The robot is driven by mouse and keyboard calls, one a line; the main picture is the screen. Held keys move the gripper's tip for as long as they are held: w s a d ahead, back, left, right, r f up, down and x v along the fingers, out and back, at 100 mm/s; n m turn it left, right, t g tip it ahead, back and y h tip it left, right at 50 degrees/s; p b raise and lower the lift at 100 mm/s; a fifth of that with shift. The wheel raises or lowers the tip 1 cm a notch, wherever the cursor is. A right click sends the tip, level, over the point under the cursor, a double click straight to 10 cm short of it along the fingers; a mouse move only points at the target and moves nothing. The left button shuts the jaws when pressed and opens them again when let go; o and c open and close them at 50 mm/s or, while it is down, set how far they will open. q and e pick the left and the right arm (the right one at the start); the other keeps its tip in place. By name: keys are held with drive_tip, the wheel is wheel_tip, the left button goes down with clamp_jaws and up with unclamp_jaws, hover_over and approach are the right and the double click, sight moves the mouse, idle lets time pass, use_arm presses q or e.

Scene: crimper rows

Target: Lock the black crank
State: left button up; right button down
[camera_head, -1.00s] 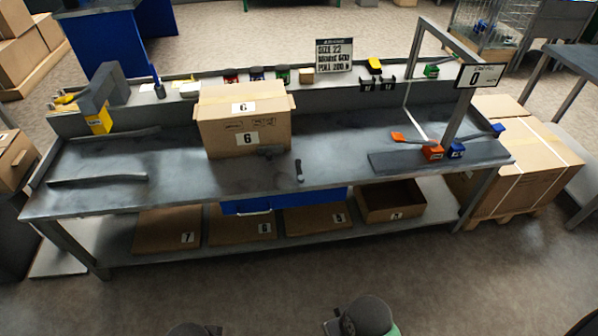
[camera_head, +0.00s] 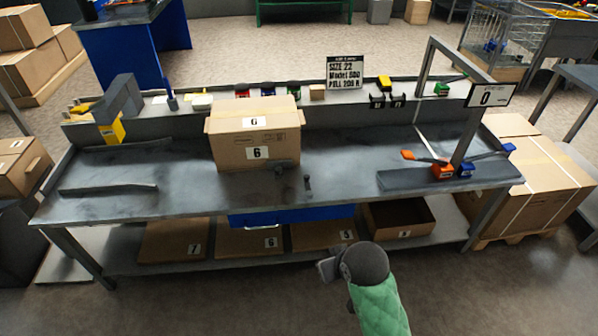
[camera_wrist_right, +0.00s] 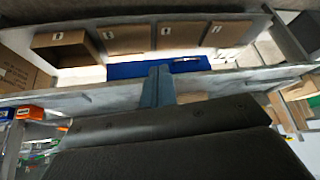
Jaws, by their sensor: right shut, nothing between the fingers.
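A short dark lever-like piece (camera_head: 307,182) stands near the front edge of the bench, and a low dark fitting (camera_head: 282,165) lies beside it. I cannot tell which of them is the black crank, or whether it is locked. My right arm rises from the bottom of the head view, its gripper end (camera_head: 328,268) in front of the bench and apart from these pieces. In the right wrist view my right gripper (camera_wrist_right: 157,88) is shut and empty before the bench edge. My left gripper is not in view.
The bench (camera_head: 220,202) carries a carton marked 6 (camera_head: 245,140). An orange block (camera_head: 443,171) and a blue block (camera_head: 467,169) with levers are at the right, under a metal frame. A blue drawer (camera_head: 290,215) and cartons are below. The left front bench top is mostly clear.

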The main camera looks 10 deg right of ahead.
drive_tip(key=w+a+r+n+t, duration=0.1)
drive_tip(key=w+a+r+n, duration=0.1)
drive_tip(key=w+a+r, duration=0.75)
drive_tip(key=w+a+r+n+t, duration=0.1)
drive_tip(key=w+a+r+n, duration=0.15)
drive_tip(key=w+r, duration=0.85)
drive_tip(key=w+a+r+n+t, duration=0.15)
drive_tip(key=w+a+r, duration=0.4)
drive_tip(key=w, duration=1.15)
drive_tip(key=w+f+n+g+h, duration=0.2)
drive_tip(key=w+f+g+h, duration=0.15)
drive_tip(key=w+f, duration=0.4)
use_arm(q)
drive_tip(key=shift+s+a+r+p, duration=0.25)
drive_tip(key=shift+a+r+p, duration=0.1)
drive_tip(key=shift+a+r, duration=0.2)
use_arm(e)
drive_tip(key=d+f+n+g, duration=0.2)
drive_tip(key=d+f+g, duration=0.1)
drive_tip(key=f, duration=0.6)
drive_tip(key=d+f+n+g+h, duration=0.1)
drive_tip(key=d+f+n+g, duration=0.2)
drive_tip(key=d+f, duration=0.2)
drive_tip(key=shift+x, duration=1.9)
drive_tip(key=shift+w+a, duration=0.1)
drive_tip(key=shift+w, duration=0.1)
